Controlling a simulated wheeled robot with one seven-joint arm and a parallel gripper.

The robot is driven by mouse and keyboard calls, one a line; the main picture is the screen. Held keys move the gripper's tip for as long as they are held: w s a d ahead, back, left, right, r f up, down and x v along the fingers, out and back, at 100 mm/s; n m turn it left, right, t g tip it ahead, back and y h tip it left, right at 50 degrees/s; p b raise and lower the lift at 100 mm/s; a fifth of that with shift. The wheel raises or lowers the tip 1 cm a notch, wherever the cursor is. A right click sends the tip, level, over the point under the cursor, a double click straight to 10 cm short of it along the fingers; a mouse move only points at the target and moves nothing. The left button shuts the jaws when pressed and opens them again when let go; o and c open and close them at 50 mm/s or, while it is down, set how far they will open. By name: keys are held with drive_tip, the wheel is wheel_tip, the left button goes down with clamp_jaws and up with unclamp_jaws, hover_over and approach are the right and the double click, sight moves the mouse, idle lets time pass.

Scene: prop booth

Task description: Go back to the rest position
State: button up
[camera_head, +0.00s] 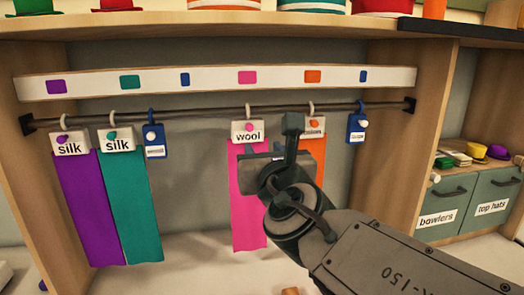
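My gripper (263,151) is in front of the hanging rail (200,112), at the upper part of the pink cloth. Its two fingers point away from the camera and look apart, with pink showing between them; I see nothing held. The pink cloth (247,205) hangs from a hook with a white "wool" tag (248,131). An orange cloth (317,150) hangs to its right, partly hidden by my gripper and arm; its tag is too small to read. My wrist and forearm reach in from the lower right.
Purple (88,210) and teal (134,205) cloths with "silk" tags hang at left. Blue tags (154,141) (356,127) hang alone. A colour-marked strip (210,80) runs above. Hats stand on the top shelf. Drawers labelled "bowlers" (437,217) and "top hats" (491,207) are at right.

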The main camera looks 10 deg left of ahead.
idle(0.3)
drive_tip(key=s+d+f+m+g+h, duration=0.1)
drive_tip(key=d+f+m+g+h, duration=0.2)
drive_tip(key=d+f+m+h, duration=0.55)
drive_tip(key=d+f+m+g+h, duration=0.1)
drive_tip(key=d+f+m+g, duration=0.35)
drive_tip(key=d+m, duration=0.85)
drive_tip(key=s+a+f+m+g+y, duration=0.1)
drive_tip(key=s+f+m+g+y, duration=0.3)
drive_tip(key=s+f+m+g, duration=0.3)
drive_tip(key=s+f+m, duration=0.5)
drive_tip(key=f+m, duration=0.3)
drive_tip(key=m, duration=0.3)
drive_tip(key=shift+s+a+f+p, duration=0.3)
drive_tip(key=shift+s, duration=0.1)
